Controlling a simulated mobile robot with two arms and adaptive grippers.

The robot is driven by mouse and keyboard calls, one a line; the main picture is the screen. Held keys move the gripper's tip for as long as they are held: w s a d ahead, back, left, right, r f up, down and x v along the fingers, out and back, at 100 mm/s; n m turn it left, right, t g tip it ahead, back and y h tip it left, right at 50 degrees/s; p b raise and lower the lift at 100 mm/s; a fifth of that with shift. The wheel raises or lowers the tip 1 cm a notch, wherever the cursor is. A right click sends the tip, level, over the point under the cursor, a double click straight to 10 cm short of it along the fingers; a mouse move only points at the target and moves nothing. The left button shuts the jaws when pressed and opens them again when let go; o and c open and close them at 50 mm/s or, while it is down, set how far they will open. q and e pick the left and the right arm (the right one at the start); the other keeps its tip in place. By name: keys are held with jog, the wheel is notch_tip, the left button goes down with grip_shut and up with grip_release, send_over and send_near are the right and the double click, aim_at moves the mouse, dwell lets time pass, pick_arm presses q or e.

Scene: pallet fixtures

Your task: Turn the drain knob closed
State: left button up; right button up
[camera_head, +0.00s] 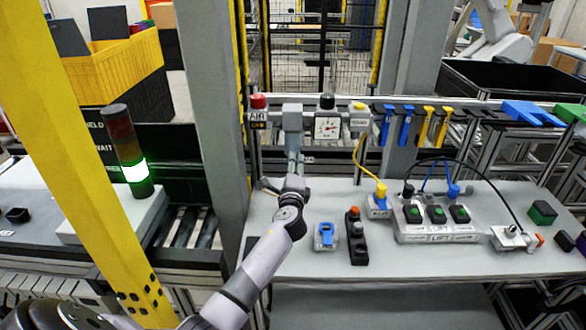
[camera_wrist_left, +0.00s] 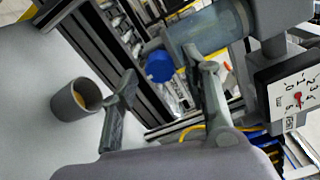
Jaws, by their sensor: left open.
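The blue drain knob (camera_wrist_left: 160,66) shows in the left wrist view at the lower end of a translucent grey bowl (camera_wrist_left: 208,30). My left gripper (camera_wrist_left: 166,96) is open and empty. Its fingers lie to either side of the knob in this view, with a gap around it; I cannot tell the exact depth. In the head view my left gripper (camera_head: 293,181) is just below the filter unit (camera_head: 292,118), and the knob is hidden there. My right gripper is not in view.
A pressure gauge (camera_head: 327,126) and a red knob (camera_head: 258,101) flank the filter unit. A grey cup (camera_wrist_left: 75,100) stands on the bench (camera_head: 330,205). A yellow post (camera_head: 85,150) rises at left.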

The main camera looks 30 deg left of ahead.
pick_arm(q)
jog(key=v, duration=1.2)
dwell(0.4)
